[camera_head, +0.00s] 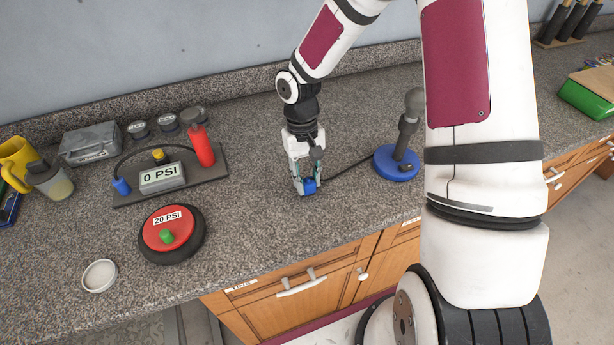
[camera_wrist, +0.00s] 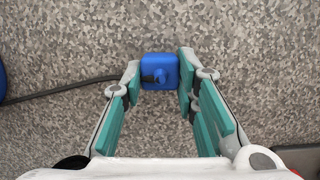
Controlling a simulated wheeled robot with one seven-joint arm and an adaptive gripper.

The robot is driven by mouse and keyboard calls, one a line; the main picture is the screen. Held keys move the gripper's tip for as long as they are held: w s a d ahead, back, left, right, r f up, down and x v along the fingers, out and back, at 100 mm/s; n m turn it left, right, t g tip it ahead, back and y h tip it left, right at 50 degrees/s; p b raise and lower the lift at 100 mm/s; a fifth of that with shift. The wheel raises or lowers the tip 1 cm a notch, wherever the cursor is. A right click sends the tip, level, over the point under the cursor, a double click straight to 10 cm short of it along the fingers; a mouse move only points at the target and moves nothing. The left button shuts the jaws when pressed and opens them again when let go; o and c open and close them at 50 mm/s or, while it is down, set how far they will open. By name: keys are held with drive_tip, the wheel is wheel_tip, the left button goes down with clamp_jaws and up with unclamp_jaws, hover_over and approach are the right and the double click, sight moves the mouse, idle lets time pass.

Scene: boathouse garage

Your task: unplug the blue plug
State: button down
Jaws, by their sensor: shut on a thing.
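The blue plug (camera_wrist: 160,72) is a small square blue block with a short round knob on its face, and a black cable meets it from the left in the wrist view. It also shows in the head view (camera_head: 310,186), low over or on the counter near its front edge. My gripper (camera_head: 306,188) points down, with its teal-padded fingers on both sides of the blue block, shut on it. The cable (camera_head: 349,170) runs to a lamp-like grey device (camera_head: 408,125) on a round blue base (camera_head: 396,165). I cannot tell whether the block touches the counter.
A red disc marked 20 PSI (camera_head: 167,230) and a gauge board reading 0 PSI (camera_head: 122,198) sit to the left. A small white dish (camera_head: 99,275) lies near the front edge. A yellow mug (camera_head: 17,163) stands far left. The counter (camera_head: 250,215) just left of my gripper is clear.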

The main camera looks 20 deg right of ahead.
drive_tip(key=shift+f, duration=0.15)
drive_tip(key=c, duration=1.2)
unclamp_jaws()
drive_tip(key=v, duration=1.2)
clamp_jaws()
